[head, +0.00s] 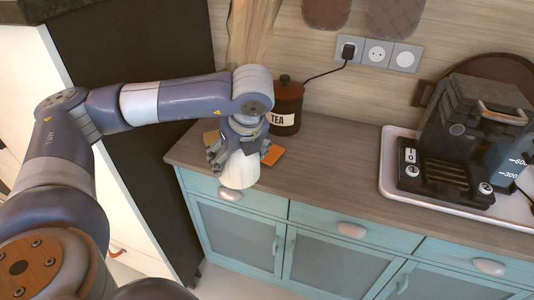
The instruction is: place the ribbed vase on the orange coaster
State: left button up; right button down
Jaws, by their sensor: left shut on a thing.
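The ribbed vase (239,171) is white and shows below my left gripper (236,153), near the front edge of the wooden counter. My left gripper is shut on the vase from above, and its fingers hide the vase's upper part. The orange coaster (272,155) lies on the counter behind the vase, and a part of it shows to the right of the gripper. The gripper and vase hide the rest of the coaster. I cannot tell whether the vase touches the coaster or is held above it. My right gripper is not in view.
A dark tea canister (285,118) stands just behind the coaster. A coffee machine (470,130) sits on a white tray (388,165) at the right. The middle of the counter (335,160) is clear. A plug and cord run to the wall socket (348,50).

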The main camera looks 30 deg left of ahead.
pick_arm(q)
jog(key=shift+w+a+r+n, duration=0.1)
jog(key=shift+w+n, duration=0.05)
jog(key=shift+n, duration=0.15)
jog(key=w+f+p, duration=0.1)
jog(key=w+p, duration=0.1)
jog(key=w, duration=0.3)
jog(key=w+a+f+p, duration=0.1)
jog(key=w+p, duration=0.1)
jog(key=w, duration=0.3)
jog(key=w+a+f+p, duration=0.1)
jog(key=w+f+p, duration=0.1)
jog(key=w, duration=0.3)
jog(key=shift+w, duration=0.3)
jog(key=shift+f, duration=0.55)
jog(key=o, duration=1)
jog(key=shift+f, duration=0.1)
jog(key=o, duration=0.3)
